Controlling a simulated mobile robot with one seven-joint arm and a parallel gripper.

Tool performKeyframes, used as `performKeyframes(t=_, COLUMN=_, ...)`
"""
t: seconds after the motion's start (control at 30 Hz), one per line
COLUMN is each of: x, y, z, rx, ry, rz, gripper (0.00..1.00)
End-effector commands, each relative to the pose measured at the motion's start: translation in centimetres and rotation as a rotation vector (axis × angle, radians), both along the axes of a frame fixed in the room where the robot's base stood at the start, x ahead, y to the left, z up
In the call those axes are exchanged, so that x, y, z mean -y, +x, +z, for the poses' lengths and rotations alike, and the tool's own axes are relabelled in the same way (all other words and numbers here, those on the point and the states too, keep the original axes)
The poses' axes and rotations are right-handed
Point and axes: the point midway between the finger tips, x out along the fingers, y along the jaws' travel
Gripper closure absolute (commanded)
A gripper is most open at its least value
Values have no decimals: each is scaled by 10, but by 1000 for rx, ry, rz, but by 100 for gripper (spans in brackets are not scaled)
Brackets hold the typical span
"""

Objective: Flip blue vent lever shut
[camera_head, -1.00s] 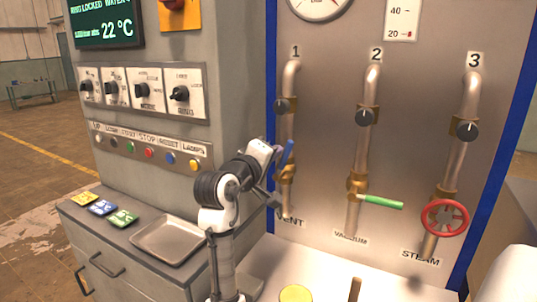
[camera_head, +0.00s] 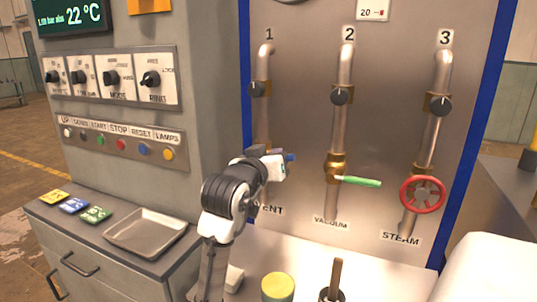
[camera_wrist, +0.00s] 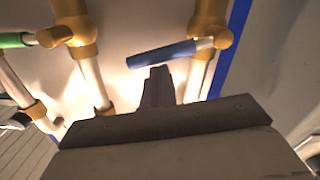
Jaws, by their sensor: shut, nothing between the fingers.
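The blue vent lever (camera_wrist: 165,53) lies across its pipe in the wrist view, nearly crosswise and slightly tilted. It is joined to the brass vent valve (camera_wrist: 214,32) at the right. In the head view the lever's blue end (camera_head: 290,157) sticks out to the right past my gripper, roughly level. My gripper (camera_wrist: 159,72) is shut and empty. Its fingertips are right at the lever's edge, near mid-length; I cannot tell whether they touch. In the head view my wrist hides the vent valve and most of the lever.
The green vacuum lever (camera_head: 361,181) points right from pipe 2, close beside. The red steam wheel (camera_head: 422,194) is at pipe 3. A metal tray (camera_head: 146,232) sits on the cabinet at left. A yellow-topped cylinder (camera_head: 277,287) stands on the white surface below.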

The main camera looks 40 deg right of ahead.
Motion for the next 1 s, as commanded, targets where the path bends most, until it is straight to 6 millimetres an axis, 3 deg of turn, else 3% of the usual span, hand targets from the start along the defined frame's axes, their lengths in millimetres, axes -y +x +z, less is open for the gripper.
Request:
performKeyframes(t=0.23, x=3, y=-6, z=-14, rx=152, ry=67, rz=-1, gripper=100)
performKeyframes(t=1.0, x=4, y=-9, z=-22, rx=146, ry=64, rz=-1, gripper=100)
